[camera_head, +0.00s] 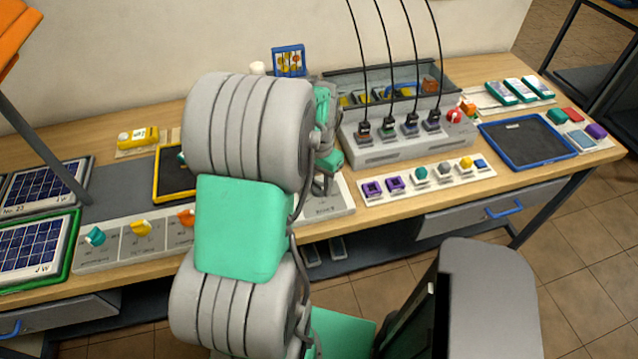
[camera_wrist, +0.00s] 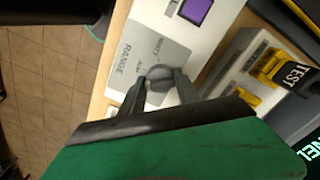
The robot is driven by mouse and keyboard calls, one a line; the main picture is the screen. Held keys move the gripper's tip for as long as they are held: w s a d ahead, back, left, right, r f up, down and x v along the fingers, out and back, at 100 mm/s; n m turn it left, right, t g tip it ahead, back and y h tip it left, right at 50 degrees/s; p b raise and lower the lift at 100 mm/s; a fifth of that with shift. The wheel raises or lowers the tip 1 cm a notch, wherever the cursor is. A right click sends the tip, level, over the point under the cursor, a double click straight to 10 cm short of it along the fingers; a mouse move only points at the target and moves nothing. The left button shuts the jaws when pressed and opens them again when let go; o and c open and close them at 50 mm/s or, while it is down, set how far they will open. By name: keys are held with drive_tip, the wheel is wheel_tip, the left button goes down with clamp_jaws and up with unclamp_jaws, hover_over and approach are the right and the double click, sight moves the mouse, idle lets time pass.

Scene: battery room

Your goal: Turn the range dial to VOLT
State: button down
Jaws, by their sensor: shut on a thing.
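The range dial (camera_wrist: 159,74) is a round grey knob on a light grey panel (camera_wrist: 128,32) marked RANGE in the wrist view. Small lettering stands beside the knob but is too blurred to read surely, so I cannot tell which mark the dial points at. My gripper (camera_wrist: 158,88) has one dark finger on each side of the knob and is shut on it. In the head view my arm covers the dial, and only part of the panel's grey plate (camera_head: 337,205) shows near the table's front edge.
In the head view, a grey cabled unit (camera_head: 385,152) and a strip of coloured knobs (camera_head: 480,182) stand right of my arm; solar panels (camera_head: 32,250) lie left.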

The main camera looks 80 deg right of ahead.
sight(318, 183)
drive_tip(key=n, duration=0.5)
drive_tip(key=shift+d+r+n+b, duration=0.1)
drive_tip(key=shift+n+b, duration=0.2)
drive_tip(key=shift+b, duration=0.1)
idle(0.3)
drive_tip(key=c, duration=0.9)
unclamp_jaws()
wheel_tip(318, 183, up, 8)
drive_tip(key=shift+f+b, duration=0.1)
drive_tip(key=shift+b, duration=0.45)
